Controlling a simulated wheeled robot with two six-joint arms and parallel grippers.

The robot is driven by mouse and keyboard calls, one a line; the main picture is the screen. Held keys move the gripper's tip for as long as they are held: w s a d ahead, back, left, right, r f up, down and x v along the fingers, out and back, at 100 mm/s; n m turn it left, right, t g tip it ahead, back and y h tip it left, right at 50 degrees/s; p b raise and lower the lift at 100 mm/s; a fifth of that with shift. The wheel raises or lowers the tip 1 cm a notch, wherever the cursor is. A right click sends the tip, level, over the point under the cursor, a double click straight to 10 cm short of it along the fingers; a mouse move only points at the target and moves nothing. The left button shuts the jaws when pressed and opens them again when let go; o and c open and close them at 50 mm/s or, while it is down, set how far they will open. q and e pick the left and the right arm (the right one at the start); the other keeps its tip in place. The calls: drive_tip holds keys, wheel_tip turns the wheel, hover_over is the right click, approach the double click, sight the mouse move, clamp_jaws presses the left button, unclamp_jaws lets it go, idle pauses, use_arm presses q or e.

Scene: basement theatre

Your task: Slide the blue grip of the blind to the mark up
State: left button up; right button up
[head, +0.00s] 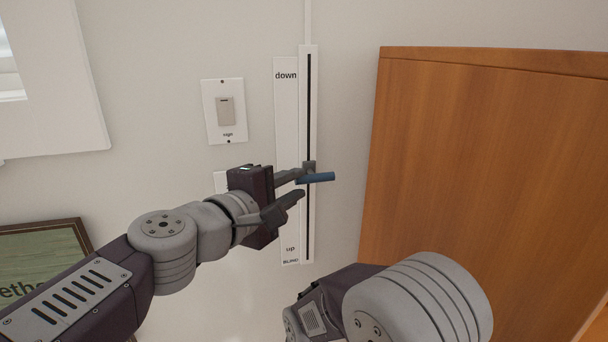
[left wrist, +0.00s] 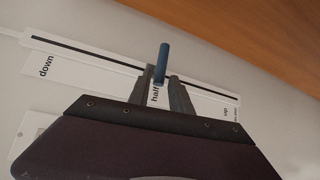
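The blind's blue grip (head: 318,178) sticks out from a vertical slotted track (head: 309,120) on the wall, about two thirds of the way down the slot. The label "down" (head: 286,75) is at the top and "up" (head: 290,249) near the bottom. My left gripper (head: 301,184) is open at the grip, its fingers spread above and below. In the left wrist view the blue grip (left wrist: 162,62) shows between the fingertips, closer to the left finger; contact is unclear. A label "half" (left wrist: 155,96) shows between the fingers. My right gripper is out of view.
A wall switch (head: 225,111) is left of the track, with another plate partly hidden below it. A wooden panel (head: 480,160) stands close on the right. A framed picture (head: 45,255) is at lower left. My right arm is at the bottom.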

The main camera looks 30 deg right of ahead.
sight(302, 182)
use_arm(q)
drive_tip(key=x, duration=0.4)
drive_tip(key=shift+w+d+p, duration=0.1)
drive_tip(key=shift+d+p, duration=0.15)
drive_tip(key=shift+p, duration=0.15)
drive_tip(key=shift+a, duration=0.1)
clamp_jaws()
drive_tip(key=shift+f, duration=0.1)
idle(0.8)
